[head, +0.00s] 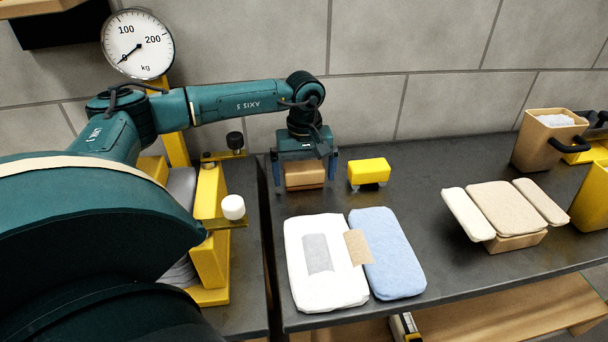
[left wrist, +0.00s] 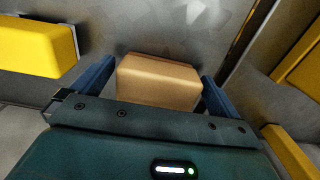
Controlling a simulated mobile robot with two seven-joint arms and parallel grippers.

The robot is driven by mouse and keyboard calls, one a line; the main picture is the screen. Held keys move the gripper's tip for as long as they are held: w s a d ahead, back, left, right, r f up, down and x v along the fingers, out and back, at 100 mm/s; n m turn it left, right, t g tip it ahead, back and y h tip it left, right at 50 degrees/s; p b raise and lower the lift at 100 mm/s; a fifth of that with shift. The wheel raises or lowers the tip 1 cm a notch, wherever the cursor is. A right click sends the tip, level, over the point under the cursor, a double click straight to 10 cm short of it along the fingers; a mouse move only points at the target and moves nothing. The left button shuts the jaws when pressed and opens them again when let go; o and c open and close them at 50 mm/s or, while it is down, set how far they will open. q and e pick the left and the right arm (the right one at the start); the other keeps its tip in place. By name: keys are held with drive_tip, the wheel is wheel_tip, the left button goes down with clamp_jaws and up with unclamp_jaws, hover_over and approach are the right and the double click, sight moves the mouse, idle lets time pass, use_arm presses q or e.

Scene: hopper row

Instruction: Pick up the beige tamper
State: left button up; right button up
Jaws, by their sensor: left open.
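The beige tamper (head: 305,175) is a small tan block at the back of the dark counter. It also shows in the left wrist view (left wrist: 158,82), between the two blue fingers. My left gripper (head: 306,180) is open, pointing down with one finger on each side of the tamper. I cannot tell whether the fingers touch it. The tamper's underside is hidden. My right gripper is not in view.
A yellow block (head: 369,171) stands just right of the tamper. White (head: 325,288) and blue (head: 388,262) pads lie in front. An open-flapped box (head: 515,242) and a tan bin (head: 545,140) stand at right. A yellow scale frame (head: 208,230) is at left.

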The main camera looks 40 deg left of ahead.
sight(305, 168)
use_arm(q)
drive_tip(key=shift+c, duration=0.2)
drive_tip(key=c, duration=1)
wheel_tip(305, 168, up, 10)
drive_tip(key=shift+r, duration=0.1)
drive_tip(key=o, duration=0.6)
drive_tip(key=shift+c, duration=0.2)
drive_tip(key=c, duration=0.5)
drive_tip(key=shift+c, duration=0.2)
drive_tip(key=shift+d, duration=0.1)
